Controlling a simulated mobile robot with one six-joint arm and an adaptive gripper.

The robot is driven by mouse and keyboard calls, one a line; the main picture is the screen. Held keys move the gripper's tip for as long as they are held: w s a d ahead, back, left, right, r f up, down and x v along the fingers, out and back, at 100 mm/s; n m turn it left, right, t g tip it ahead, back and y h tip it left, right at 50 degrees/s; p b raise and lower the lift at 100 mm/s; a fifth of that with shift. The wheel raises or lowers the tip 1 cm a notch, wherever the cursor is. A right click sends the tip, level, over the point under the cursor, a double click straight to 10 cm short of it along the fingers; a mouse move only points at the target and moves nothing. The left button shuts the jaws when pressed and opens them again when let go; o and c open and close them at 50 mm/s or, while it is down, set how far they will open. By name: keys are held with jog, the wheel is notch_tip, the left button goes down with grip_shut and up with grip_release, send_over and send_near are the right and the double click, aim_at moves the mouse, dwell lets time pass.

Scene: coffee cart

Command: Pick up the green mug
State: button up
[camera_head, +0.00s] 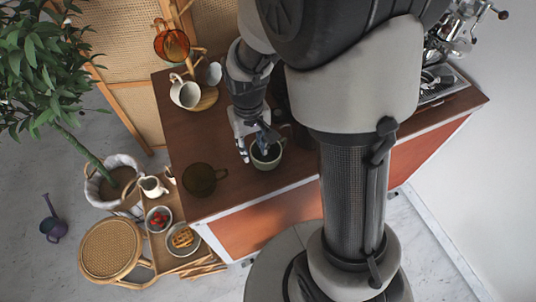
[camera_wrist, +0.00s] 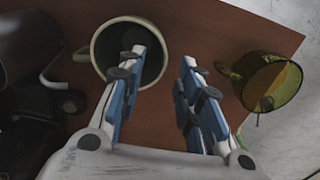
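The green mug (camera_head: 268,163) is pale grey-green with a dark inside and stands upright on the brown cart top. In the wrist view the mug (camera_wrist: 98,50) shows a light rim and a handle at its left. My gripper (camera_head: 254,147) points down at it and is open. In the wrist view my gripper (camera_wrist: 164,58) has its left finger over the mug's opening and its right finger outside, with the right part of the rim between them. I cannot tell whether either finger touches the mug.
An olive glass mug (camera_head: 200,179) stands to the left on the cart top (camera_head: 225,200); it also shows in the wrist view (camera_wrist: 270,82). A white mug (camera_head: 185,93) is near a wooden mug stand (camera_head: 205,101) at the back left. A coffee machine (camera_head: 440,80) stands at the right.

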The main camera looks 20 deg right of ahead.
notch_tip(320, 180, down, 5)
jog(key=shift+r+b, duration=0.15)
jog(key=shift+b, duration=0.75)
jog(key=shift+c, duration=0.4)
grip_shut()
jog(key=shift+r, duration=0.1)
